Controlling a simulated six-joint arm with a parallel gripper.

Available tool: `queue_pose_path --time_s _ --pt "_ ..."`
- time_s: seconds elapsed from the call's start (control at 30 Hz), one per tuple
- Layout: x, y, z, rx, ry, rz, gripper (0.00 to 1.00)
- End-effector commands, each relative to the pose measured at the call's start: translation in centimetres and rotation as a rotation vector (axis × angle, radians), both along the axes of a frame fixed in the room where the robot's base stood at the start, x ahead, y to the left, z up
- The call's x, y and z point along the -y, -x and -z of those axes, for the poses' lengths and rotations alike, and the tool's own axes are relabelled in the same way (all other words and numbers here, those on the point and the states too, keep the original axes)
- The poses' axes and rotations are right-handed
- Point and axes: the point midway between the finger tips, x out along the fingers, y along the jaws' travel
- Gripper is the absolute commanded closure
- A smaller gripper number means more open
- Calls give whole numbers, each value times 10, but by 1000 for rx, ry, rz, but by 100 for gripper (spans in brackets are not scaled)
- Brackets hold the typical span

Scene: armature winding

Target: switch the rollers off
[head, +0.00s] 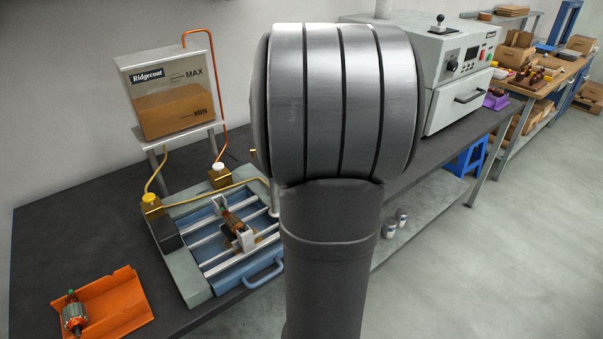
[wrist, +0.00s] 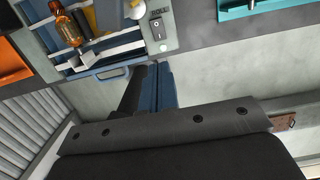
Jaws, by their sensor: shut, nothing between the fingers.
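In the wrist view, a pale grey panel with a partly readable label carries a small dark rocker switch (wrist: 157,29); its position is too small to tell. A small round button or lamp (wrist: 162,47) is below it. My gripper (wrist: 152,68) points up the picture from the dark wrist body, shut and empty, below the panel and apart from it in the picture. The roller unit (head: 188,272) stands on the dark bench with a copper-and-orange armature (head: 236,228) across its rails; the armature also shows in the wrist view (wrist: 66,22). In the head view my arm hides the gripper and switch panel.
An orange tray (head: 124,312) with another armature (head: 75,318) lies at the front left. A resin tank (head: 170,95) with tubes stands behind the rollers. A grey oven (head: 460,70) is at the right. A teal tray (wrist: 262,8) lies right of the panel.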

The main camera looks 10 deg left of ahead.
Motion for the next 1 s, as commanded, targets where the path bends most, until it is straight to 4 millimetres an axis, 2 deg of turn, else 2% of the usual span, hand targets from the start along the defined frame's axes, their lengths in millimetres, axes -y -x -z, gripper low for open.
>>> queue_pose_path --time_s 0.2,0.57,0.67,1.0 --pt "-12 -9 -1 1 -1 -2 100" --pt "-13 -9 5 -1 0 0 100" --pt "-14 -10 17 -1 0 -1 100" --pt "-20 -16 88 -3 1 -1 100"
